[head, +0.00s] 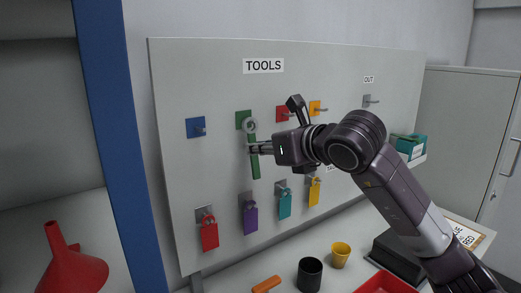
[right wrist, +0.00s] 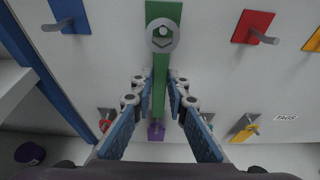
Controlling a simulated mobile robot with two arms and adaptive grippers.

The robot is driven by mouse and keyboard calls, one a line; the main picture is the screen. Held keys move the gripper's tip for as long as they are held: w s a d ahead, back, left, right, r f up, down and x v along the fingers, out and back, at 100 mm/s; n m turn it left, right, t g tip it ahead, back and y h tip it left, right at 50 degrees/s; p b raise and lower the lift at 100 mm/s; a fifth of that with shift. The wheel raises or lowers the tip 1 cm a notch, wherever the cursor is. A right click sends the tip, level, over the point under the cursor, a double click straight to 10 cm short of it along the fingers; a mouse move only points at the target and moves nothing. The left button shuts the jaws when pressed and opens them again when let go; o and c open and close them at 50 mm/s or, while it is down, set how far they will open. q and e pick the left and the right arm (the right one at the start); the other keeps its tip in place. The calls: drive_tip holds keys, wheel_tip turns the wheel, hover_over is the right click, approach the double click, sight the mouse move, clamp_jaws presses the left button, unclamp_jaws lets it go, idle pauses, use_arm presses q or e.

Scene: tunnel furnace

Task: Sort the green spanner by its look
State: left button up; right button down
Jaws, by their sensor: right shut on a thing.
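The green spanner (head: 255,166) hangs upright on the TOOLS board, its grey ring end at the green plate (head: 241,117). In the right wrist view the spanner (right wrist: 160,70) runs down between my fingers, with its ring over the peg on the green plate (right wrist: 155,10). My right gripper (head: 253,149) reaches in from the right and is shut on the spanner's handle just below the ring. Its fingers also show on both sides of the handle in the right wrist view (right wrist: 159,92). My left gripper is not in view.
Blue (head: 195,127), red (head: 282,113) and yellow (head: 315,107) plates with pegs are empty. A grey peg plate (head: 367,101) sits under the OUT label. Coloured tags, including a red one (head: 209,236), hang below. A black cup (head: 310,274) and yellow cup (head: 340,254) stand below the board.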

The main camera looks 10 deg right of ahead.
drive_tip(key=shift+f, duration=0.15)
drive_tip(key=c, duration=1.8)
unclamp_jaws()
